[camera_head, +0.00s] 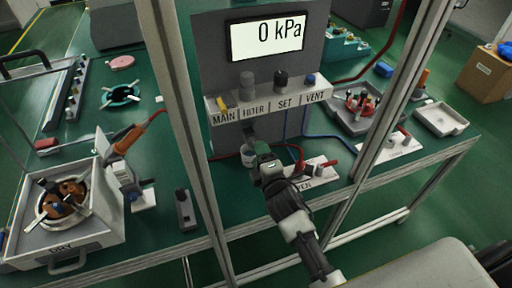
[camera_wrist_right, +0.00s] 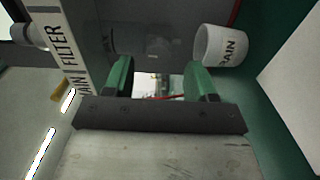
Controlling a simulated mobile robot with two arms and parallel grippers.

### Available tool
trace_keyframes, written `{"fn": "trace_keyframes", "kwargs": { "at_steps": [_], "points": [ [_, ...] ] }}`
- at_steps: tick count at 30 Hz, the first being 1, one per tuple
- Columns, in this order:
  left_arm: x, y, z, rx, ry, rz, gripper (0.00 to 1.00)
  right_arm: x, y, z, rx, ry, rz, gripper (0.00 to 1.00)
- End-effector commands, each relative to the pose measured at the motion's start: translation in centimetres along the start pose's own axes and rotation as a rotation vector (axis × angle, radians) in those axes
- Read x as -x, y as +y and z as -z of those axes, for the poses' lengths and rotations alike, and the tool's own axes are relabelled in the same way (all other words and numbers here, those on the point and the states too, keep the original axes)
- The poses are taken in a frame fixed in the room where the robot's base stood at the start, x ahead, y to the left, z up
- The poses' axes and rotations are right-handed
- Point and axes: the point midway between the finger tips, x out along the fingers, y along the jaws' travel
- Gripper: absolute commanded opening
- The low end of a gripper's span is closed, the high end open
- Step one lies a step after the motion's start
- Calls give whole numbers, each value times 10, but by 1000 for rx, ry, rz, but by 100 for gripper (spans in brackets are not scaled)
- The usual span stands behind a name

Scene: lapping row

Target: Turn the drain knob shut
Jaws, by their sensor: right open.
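My right gripper (camera_head: 262,150) reaches in from the bottom to just below the grey panel's label shelf. In the right wrist view its two green fingers (camera_wrist_right: 158,78) are apart, with no object clearly held between them. A white drain cup (camera_head: 248,156), with "RAIN" of its label readable in the right wrist view (camera_wrist_right: 220,46), stands close beside the fingers. I cannot clearly make out the drain knob. A dim grey shape (camera_wrist_right: 157,46) lies beyond the finger gap, but I cannot tell whether it is the knob. My left gripper is not in view.
The panel display (camera_head: 266,38) reads 0 kPa. Below it a shelf (camera_head: 268,106) labelled MAIN, FILTER, SET and VENT carries several knobs. Frame posts (camera_head: 180,110) stand on both sides. A machine (camera_head: 68,215) stands at left, and a tray (camera_head: 440,119) at right.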

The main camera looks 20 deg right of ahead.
Motion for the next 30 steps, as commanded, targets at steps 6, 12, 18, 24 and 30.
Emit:
{"fn": "trace_keyframes", "kwargs": {
  "at_steps": [6,12,18,24,30],
  "points": [
    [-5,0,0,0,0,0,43,44,-2,0,-1,1,2,57],
    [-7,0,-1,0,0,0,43,65,-1,0,-1,0,1,57],
    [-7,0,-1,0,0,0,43,70,0,0,-1,0,-1,57],
    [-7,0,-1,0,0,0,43,70,0,0,-1,0,-1,57],
    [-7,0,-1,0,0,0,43,69,0,0,-1,0,0,57]
  ]
}}
